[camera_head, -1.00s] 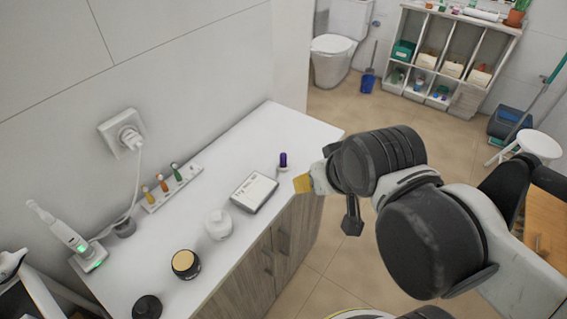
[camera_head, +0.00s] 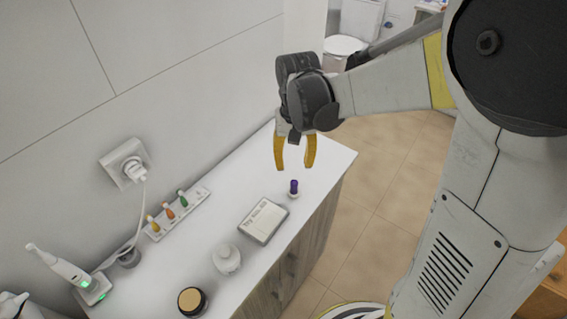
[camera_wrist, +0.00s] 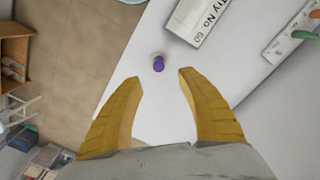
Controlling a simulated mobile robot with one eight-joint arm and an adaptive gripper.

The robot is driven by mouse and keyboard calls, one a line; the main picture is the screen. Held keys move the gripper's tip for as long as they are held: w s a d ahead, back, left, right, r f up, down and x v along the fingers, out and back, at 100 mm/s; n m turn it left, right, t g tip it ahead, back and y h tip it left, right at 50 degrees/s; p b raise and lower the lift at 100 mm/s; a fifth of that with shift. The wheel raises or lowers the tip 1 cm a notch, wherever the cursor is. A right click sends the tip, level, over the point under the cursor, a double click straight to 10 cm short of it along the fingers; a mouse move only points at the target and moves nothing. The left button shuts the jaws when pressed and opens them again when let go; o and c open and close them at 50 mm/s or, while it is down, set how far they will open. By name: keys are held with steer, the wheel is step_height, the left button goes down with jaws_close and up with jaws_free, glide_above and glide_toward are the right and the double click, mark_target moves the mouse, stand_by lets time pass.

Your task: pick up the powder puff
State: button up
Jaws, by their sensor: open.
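A small purple-handled piece with a pale round base, which looks like the powder puff (camera_head: 294,187), stands near the far right end of the white counter (camera_head: 325,160). My gripper (camera_head: 294,166) points down with its two yellow fingers apart and empty. In the head view it appears just above the puff, not touching it. In the wrist view the purple top of the puff (camera_wrist: 158,64) shows just beyond the gap between the fingertips (camera_wrist: 159,76). Its base is mostly hidden there.
A white box with print (camera_head: 263,220) lies close to the puff. A white jar (camera_head: 227,258), a gold-lidded jar (camera_head: 192,300) and a rack of small coloured items (camera_head: 176,212) stand farther along. The counter's edge drops to the floor on the right.

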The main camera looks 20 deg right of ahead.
mark_target(294, 182)
steer(key=f+b, duration=0.3)
steer(key=f, duration=0.6)
steer(key=shift+d+f+b, duration=0.2)
steer(key=shift+b, duration=0.1)
steer(key=shift+r, duration=0.1)
jaws_close()
